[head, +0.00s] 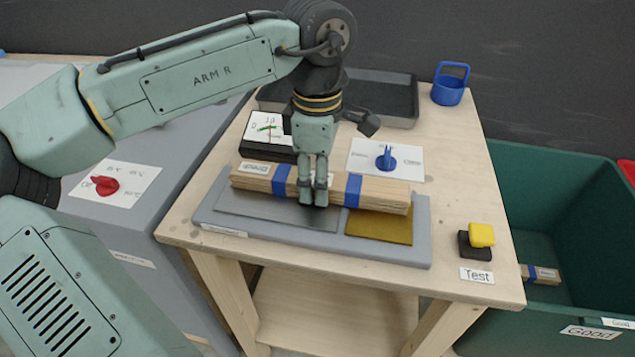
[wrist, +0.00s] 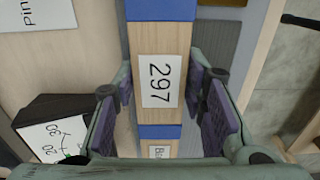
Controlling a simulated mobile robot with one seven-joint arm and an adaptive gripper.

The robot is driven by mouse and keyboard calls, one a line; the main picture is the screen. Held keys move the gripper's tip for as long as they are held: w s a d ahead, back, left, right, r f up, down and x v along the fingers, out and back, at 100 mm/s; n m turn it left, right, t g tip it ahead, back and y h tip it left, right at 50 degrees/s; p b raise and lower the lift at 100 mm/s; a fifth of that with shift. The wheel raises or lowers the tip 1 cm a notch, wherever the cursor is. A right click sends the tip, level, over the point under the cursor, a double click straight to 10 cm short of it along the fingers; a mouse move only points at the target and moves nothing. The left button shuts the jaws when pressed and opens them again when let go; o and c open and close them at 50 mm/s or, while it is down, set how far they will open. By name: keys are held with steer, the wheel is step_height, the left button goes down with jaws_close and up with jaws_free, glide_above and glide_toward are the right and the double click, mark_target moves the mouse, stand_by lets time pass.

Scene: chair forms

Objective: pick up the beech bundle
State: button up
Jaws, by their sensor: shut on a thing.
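The beech bundle (head: 385,193) is a long stack of pale wooden strips with two blue bands. It lies across a grey test plate (head: 421,250) on the wooden table; I cannot tell whether it rests on it or is just clear. My gripper (head: 314,196) points down and is shut on the bundle's middle, between the bands. In the wrist view the bundle (wrist: 147,40) runs between my purple-padded fingers (wrist: 160,98), with a white "297" label facing me. A second label is partly cut off by my gripper.
A dial gauge (head: 266,130) and a blue knob (head: 386,158) stand behind the plate. Yellow and black blocks (head: 481,236) sit at right. A green bin (head: 560,180) holds another bundle (head: 541,274).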

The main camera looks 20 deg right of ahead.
jaws_close()
steer(key=shift+r, duration=0.1)
